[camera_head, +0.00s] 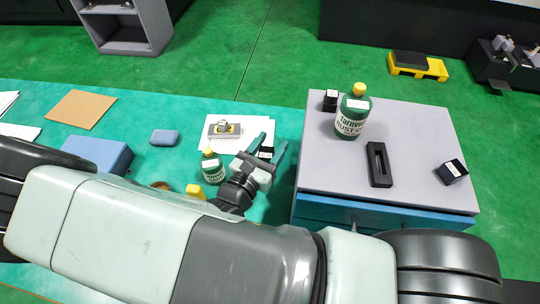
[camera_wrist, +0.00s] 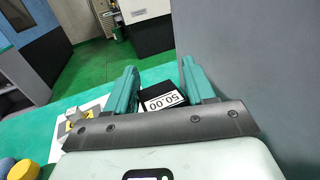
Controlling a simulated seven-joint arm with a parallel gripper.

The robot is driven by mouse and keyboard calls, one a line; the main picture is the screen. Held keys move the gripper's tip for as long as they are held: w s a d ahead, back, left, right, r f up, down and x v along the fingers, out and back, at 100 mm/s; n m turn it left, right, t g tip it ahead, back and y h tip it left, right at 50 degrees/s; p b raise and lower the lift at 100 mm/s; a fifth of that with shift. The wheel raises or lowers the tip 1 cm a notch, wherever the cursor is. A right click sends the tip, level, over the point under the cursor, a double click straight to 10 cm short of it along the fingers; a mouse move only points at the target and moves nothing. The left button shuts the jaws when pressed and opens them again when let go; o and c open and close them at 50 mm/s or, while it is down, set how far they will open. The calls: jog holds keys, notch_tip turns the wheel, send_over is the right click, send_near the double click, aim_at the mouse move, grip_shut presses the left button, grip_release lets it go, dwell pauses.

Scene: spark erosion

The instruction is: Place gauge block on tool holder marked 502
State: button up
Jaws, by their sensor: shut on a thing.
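My gripper (camera_head: 272,147) is shut on a small black block with a white label, the gauge block (camera_head: 265,153). In the wrist view the gauge block (camera_wrist: 160,91) sits between the two green fingers, and its label reads 50.00. They are over the teal bench, just left of the grey cabinet. On the cabinet are a black labelled block (camera_head: 330,100) at the back, a black slotted piece (camera_head: 380,165) in the middle and another black labelled block (camera_head: 452,171) at the right. Their markings are too small to read, so I cannot tell which is 502.
A large rust-product bottle (camera_head: 352,116) stands on the grey cabinet top (camera_head: 410,130). A smaller bottle (camera_head: 212,167) stands left of my gripper. A grey fixture with a knob (camera_head: 223,128) lies on white paper. The cabinet's side is close on the right in the wrist view.

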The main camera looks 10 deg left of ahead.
notch_tip(320, 180, up, 2)
jog(key=shift+r, duration=0.1)
jog(key=w+r, duration=0.1)
jog(key=r, duration=0.1)
jog(key=w+d+r+m+h, duration=0.1)
jog(key=w+r, duration=0.1)
jog(key=w+r+h, duration=0.1)
jog(key=w+r, duration=0.1)
jog(key=r, duration=0.1)
jog(key=shift+w+d+m+g, duration=0.1)
jog(key=shift+d+m+g, duration=0.2)
jog(key=shift+m+g, duration=0.1)
grip_shut()
jog(key=w+d+r, duration=0.3)
jog(key=d+r, duration=0.4)
jog(key=r, duration=0.2)
jog(key=w+d+r, duration=0.4)
jog(key=d+r, duration=0.3)
jog(key=r, duration=0.2)
jog(key=w+d+r, duration=0.3)
jog(key=d+r, duration=0.3)
jog(key=r, duration=0.3)
jog(key=m+g+h, duration=0.7)
jog(key=g+h, duration=0.2)
send_over(352, 158)
notch_tip(352, 158, down, 13)
jog(key=shift+m, duration=0.3)
jog(key=shift+f, duration=4.9)
